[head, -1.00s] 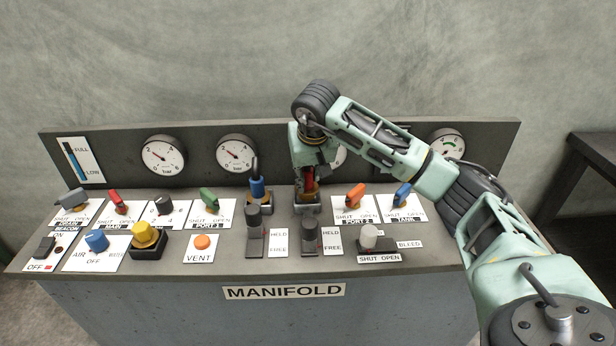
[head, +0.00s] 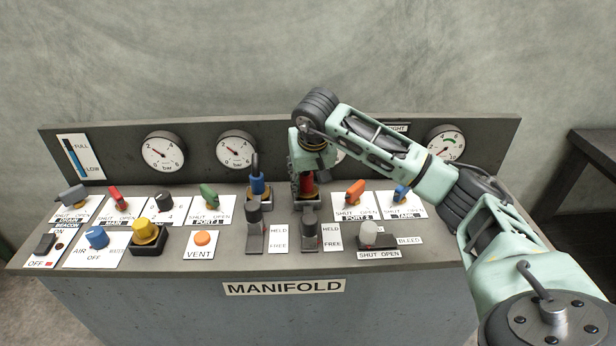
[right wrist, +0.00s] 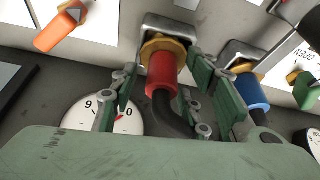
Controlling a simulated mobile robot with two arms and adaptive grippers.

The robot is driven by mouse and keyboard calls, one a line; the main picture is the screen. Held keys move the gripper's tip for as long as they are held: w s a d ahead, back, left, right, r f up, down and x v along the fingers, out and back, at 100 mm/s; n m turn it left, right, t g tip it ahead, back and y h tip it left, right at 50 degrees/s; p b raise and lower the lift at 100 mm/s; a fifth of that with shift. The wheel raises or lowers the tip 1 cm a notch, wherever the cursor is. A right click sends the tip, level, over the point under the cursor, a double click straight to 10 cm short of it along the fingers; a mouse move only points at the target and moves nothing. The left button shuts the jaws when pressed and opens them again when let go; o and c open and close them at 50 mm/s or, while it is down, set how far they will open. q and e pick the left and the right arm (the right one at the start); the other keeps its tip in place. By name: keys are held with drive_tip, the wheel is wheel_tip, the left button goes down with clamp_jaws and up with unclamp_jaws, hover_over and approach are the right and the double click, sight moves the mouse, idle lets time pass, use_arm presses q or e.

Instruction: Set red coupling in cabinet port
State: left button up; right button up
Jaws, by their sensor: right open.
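The red coupling (right wrist: 163,74) sits upright at a port with a brass-coloured collar (right wrist: 165,45) on a metal base in the right wrist view. A black hose (right wrist: 170,112) leads from its back end. In the head view the red coupling (head: 306,183) shows below my right gripper (head: 307,172), partly hidden by it. In the right wrist view my right gripper (right wrist: 172,82) is open, its green fingers standing apart on both sides of the coupling. My left gripper is not in view.
A blue coupling (head: 257,185) sits in the neighbouring port on the left. Two dark levers (head: 254,215) marked held and free stand in front. An orange handle (head: 355,192) is just right. Gauges (head: 164,153) line the back panel.

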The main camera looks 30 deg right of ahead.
drive_tip(key=shift+r+p, duration=0.3)
drive_tip(key=shift+r, duration=0.1)
drive_tip(key=b+v, duration=0.1)
drive_tip(key=v, duration=1)
drive_tip(key=shift+s+r, duration=0.2)
drive_tip(key=shift+r, duration=0.15)
